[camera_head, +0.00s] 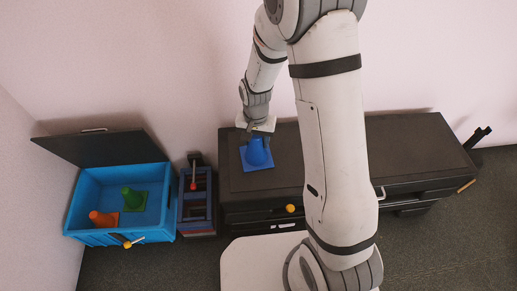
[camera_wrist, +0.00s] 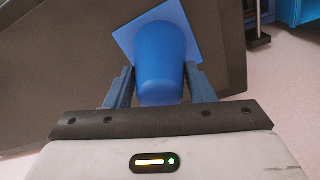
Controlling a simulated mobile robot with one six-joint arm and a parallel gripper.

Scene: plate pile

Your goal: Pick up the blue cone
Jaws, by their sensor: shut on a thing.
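The blue cone (camera_head: 257,156) has a square base and is at the left part of the dark cabinet top in the head view. It also shows in the wrist view (camera_wrist: 160,58), between the two fingers. My gripper (camera_head: 258,137) comes down from above and is shut on the upper part of the cone. In the wrist view my gripper (camera_wrist: 161,88) has one finger against each side of the cone. The cone looks upright. I cannot tell whether its base touches the cabinet top or is slightly above it.
The dark cabinet (camera_head: 415,150) has free room on top at the right. An open blue box (camera_head: 160,218) at the left holds a green cone (camera_head: 134,199) and an orange cone (camera_head: 103,218). A narrow blue rack (camera_head: 194,212) stands between box and cabinet.

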